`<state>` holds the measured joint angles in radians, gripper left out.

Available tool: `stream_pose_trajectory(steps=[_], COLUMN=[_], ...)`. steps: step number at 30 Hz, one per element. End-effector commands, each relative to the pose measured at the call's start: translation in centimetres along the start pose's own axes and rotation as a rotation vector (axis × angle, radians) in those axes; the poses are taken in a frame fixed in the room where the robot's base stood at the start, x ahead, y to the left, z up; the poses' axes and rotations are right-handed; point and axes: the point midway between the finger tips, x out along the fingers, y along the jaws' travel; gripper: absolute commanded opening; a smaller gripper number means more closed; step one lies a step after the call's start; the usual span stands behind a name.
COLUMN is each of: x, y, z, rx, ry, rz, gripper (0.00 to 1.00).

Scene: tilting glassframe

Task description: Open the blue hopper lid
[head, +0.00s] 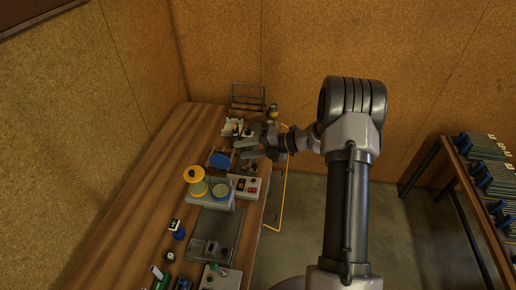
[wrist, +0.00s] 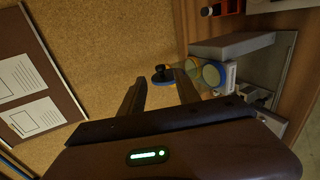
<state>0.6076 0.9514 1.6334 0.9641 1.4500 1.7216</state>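The blue lid (head: 220,160) is a round disc standing tilted up behind a hopper with a blue rim (head: 221,191), whose top looks uncovered. In the wrist view, the blue lid (wrist: 162,78) shows beyond my fingertips with a dark knob on it, apart from the blue-rimmed hopper (wrist: 212,74). My gripper (head: 246,149) is over the bench just right of the blue lid. In the wrist view, my gripper (wrist: 160,88) has its fingers wide apart with nothing between them. I cannot tell whether a finger touches the lid.
A yellow lid (head: 194,174) is above the neighbouring hopper on the left. A button box (head: 245,187) stands to the right of the hoppers. Several small items and a wire rack (head: 248,92) are on the wooden bench (head: 130,215). The bench's left side is clear.

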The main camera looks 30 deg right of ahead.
Motion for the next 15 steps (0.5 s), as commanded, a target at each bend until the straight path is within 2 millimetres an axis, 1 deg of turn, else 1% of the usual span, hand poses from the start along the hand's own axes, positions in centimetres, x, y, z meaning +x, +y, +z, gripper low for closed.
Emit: stream_pose_trajectory(steps=[1,3,6,9,15], x=[-1.2,-2.8,-4.4,-5.2,-5.4], y=[-0.1,0.0,0.0,0.0,0.0], z=[0.1,0.1,0.1,0.0,0.0], rx=[0.000,0.000,0.000,0.000,0.000], ry=[-0.004,-0.003,-0.002,-0.001,0.000], rz=[0.001,0.000,0.001,0.000,0.000], gripper=[0.39,0.39,0.39,0.39,0.39])
